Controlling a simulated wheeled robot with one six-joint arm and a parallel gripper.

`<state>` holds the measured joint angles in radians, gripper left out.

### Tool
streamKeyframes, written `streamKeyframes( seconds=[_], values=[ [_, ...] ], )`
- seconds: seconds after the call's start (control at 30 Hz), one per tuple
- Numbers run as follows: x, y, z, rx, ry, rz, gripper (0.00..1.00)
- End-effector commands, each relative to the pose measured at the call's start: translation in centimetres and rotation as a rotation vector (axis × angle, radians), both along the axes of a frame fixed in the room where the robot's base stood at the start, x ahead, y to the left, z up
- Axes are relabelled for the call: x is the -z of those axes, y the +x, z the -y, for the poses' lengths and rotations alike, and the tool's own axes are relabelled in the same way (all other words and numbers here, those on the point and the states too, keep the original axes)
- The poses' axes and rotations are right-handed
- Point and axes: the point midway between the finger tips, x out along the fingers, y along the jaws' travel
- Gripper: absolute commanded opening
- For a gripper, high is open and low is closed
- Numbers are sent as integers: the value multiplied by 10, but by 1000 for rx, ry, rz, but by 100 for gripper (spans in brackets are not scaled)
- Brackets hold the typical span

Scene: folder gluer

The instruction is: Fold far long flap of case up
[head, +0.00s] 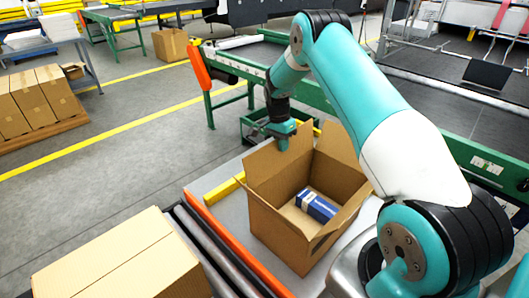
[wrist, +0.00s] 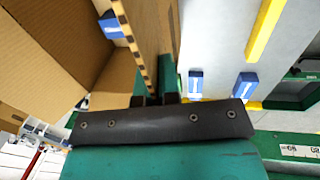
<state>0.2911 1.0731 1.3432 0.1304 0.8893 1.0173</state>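The case (head: 278,222) is an open brown cardboard box on a light table. Its far long flap (head: 270,167) stands up from the rim, leaning a little outward. My gripper (head: 283,134) is at the top edge of this flap. In the wrist view the two dark fingers (wrist: 159,98) are close together, with the flap's corrugated edge (wrist: 137,57) running down between them, so they look shut on it. The contact itself is partly hidden by the gripper body. Another flap (head: 340,147) stands up at the back right. A blue-and-white pack (head: 317,205) lies inside the case.
A closed carton (head: 125,262) lies on rollers at front left. Yellow bars (head: 225,189) lie beside the case on the table. A green-framed conveyor (head: 320,92) runs behind it. My arm crosses above the right side of the case.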

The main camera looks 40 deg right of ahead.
Motion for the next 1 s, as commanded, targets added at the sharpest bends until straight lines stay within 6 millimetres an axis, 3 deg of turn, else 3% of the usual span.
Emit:
streamKeyframes(
  seconds=[0.2, 1.0],
  values=[
    [5, -1, 14, 20, -2, 4, 0],
    [9, -1, 6, 6, 5, -4, 0]
  ],
)
